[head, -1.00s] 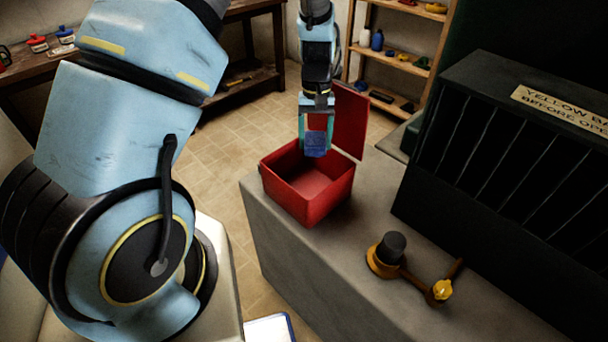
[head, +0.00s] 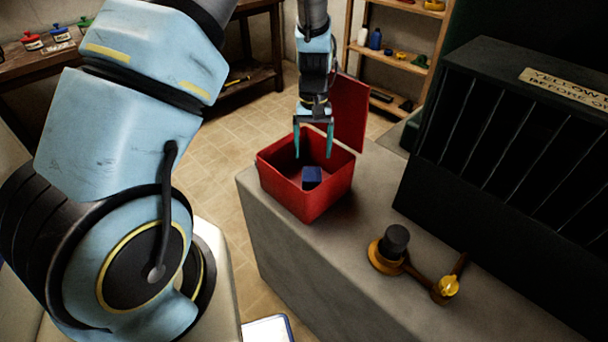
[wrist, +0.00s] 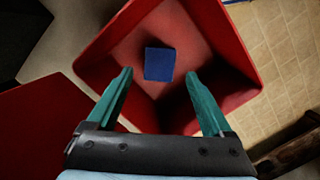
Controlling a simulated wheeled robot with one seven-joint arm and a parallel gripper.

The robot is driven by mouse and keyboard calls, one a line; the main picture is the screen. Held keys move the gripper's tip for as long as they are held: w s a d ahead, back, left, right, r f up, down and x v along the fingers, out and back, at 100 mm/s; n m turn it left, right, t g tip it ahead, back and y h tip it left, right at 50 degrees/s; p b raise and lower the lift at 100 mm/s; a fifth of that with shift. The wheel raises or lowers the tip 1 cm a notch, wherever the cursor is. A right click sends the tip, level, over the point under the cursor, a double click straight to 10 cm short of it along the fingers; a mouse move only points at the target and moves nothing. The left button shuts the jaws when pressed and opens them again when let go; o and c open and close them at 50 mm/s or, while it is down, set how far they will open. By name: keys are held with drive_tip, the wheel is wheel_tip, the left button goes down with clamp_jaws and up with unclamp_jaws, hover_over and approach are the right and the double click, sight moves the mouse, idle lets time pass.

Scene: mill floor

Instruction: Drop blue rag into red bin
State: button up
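The blue rag (head: 312,175) is a small blue block-like piece inside the open red bin (head: 306,204). In the wrist view the rag (wrist: 159,64) lies on or just above the bin floor, apart from the fingers; I cannot tell whether it touches the floor. The red bin (wrist: 232,48) has its lid (head: 350,112) raised at the back. My gripper (head: 314,157) is open and empty, its teal fingers pointing down over the bin opening. In the wrist view the gripper (wrist: 159,80) shows a wide gap between its fingers.
The bin stands on a grey bench (head: 270,240). A yellow-brown tool with a black knob (head: 395,240) lies on it to the right. A dark slatted cabinet (head: 520,130) stands at the right. Shelves (head: 412,62) are behind the bin.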

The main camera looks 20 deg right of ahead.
drive_tip(key=shift+o, duration=1)
wheel_tip(320, 180, up, 11)
drive_tip(key=w+b, duration=0.1)
drive_tip(key=b, duration=0.2)
drive_tip(key=shift+w+d+f, duration=0.15)
drive_tip(key=shift+w+d, duration=0.1)
drive_tip(key=shift+w, duration=0.05)
drive_tip(key=s+a+r+n+t, duration=0.1)
drive_tip(key=s+a, duration=0.3)
drive_tip(key=a, duration=1)
drive_tip(key=s+a+r+n+t, duration=0.1)
drive_tip(key=s+a+r+t, duration=0.1)
drive_tip(key=a, duration=1.2)
drive_tip(key=shift+s+r+h, duration=0.35)
drive_tip(key=shift+s+h, duration=0.05)
drive_tip(key=shift+s, duration=0.45)
drive_tip(key=shift+c, duration=0.2)
